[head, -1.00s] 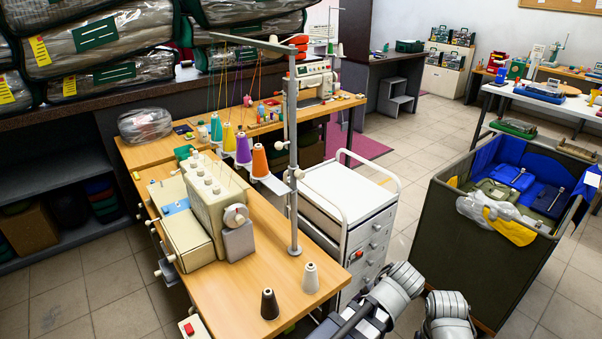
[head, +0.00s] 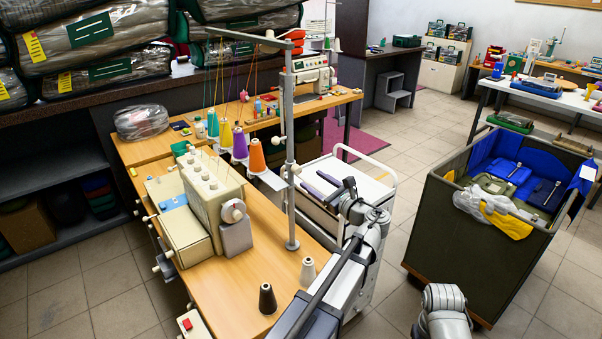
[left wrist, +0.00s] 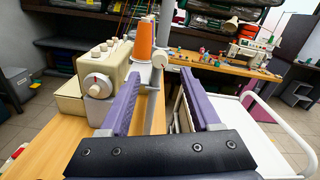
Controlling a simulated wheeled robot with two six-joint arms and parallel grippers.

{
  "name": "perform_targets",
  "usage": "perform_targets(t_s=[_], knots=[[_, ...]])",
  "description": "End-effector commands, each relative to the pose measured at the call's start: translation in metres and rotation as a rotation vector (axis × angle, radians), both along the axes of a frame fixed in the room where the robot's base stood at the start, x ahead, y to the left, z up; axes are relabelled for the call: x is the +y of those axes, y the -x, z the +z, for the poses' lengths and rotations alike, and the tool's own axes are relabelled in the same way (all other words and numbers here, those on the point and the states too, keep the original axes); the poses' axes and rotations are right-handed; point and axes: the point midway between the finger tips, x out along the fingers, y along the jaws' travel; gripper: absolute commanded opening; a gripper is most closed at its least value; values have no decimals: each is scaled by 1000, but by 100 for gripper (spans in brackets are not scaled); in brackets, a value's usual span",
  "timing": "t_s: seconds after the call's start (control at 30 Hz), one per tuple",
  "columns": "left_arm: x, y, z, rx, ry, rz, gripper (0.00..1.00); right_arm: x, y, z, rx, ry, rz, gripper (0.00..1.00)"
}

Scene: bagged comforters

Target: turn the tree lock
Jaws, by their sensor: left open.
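The grey thread-tree pole (head: 291,150) stands on the sewing table. A pale round knob (head: 296,170) sits on it at cone-tray height, probably the tree lock; a similar pale knob (left wrist: 159,61) shows in the left wrist view. Another pale knob (head: 278,140) sticks out higher up. My left gripper (head: 311,179) is open and empty, its purple fingers pointing at the pole just right of the lower knob. In the left wrist view the pole stands between the fingers (left wrist: 160,78), beyond their tips. My right gripper is out of view.
Thread cones (head: 240,143) stand left of the pole, with a cream overlock machine (head: 212,195) below. A black cone (head: 267,299) and a white cone (head: 308,270) stand in front. A white trolley (head: 360,175) is at the right, a fabric bin (head: 470,240) beyond.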

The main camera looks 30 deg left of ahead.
Motion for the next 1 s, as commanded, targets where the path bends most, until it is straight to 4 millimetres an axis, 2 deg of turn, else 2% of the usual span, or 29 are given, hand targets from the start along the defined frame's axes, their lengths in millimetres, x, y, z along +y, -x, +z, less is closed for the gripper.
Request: perform_targets(t_s=[0.2,0.4,0.6,0.83,1.0], knots=[[33,-14,0,-1,2,4,64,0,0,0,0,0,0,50],[55,-23,0,-1,2,3,64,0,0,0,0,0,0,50],[62,-26,0,-2,3,1,64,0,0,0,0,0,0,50],[63,-26,0,-2,3,0,64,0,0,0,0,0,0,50],[63,-26,0,-2,3,1,46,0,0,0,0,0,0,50]])
